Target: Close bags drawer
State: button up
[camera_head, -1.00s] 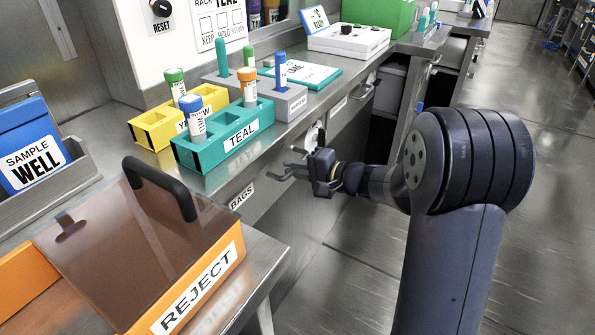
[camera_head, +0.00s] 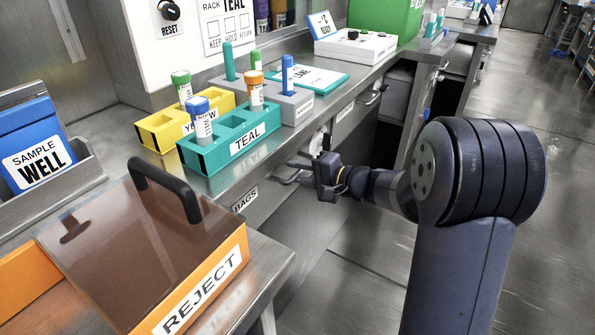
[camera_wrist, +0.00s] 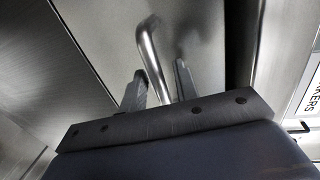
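The bags drawer is under the counter and bears a "BAGS" label (camera_head: 245,199). Its grey front also fills the upper middle of the wrist view (camera_wrist: 105,35). Its bar handle (camera_head: 290,178) sticks out by my gripper (camera_head: 312,172). In the wrist view the metal handle (camera_wrist: 151,55) reaches down between the two fingers of my gripper (camera_wrist: 160,80). The fingers are apart, with space visible beside the handle, so the gripper looks open around it. Contact with the bar is not clear. How far the drawer stands out cannot be told.
The counter above holds a teal rack (camera_head: 222,150) and a yellow rack (camera_head: 160,132) with tubes. An orange reject box (camera_head: 215,290) with a brown lid stands at front left. Another drawer handle (camera_head: 374,96) sticks out farther along. The floor at right is clear.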

jog(key=p+v, duration=0.2)
jog(key=v, duration=0.8)
jog(key=b+x, duration=0.2)
jog(key=x, duration=0.9)
jog(key=shift+s+d+r+p, duration=0.2)
jog(key=shift+d+p, duration=0.15)
jog(key=shift+d, duration=0.1)
jog(key=shift+s+d+f, duration=0.1)
jog(key=shift+s+d, duration=0.1)
jog(key=shift+d, duration=0.1)
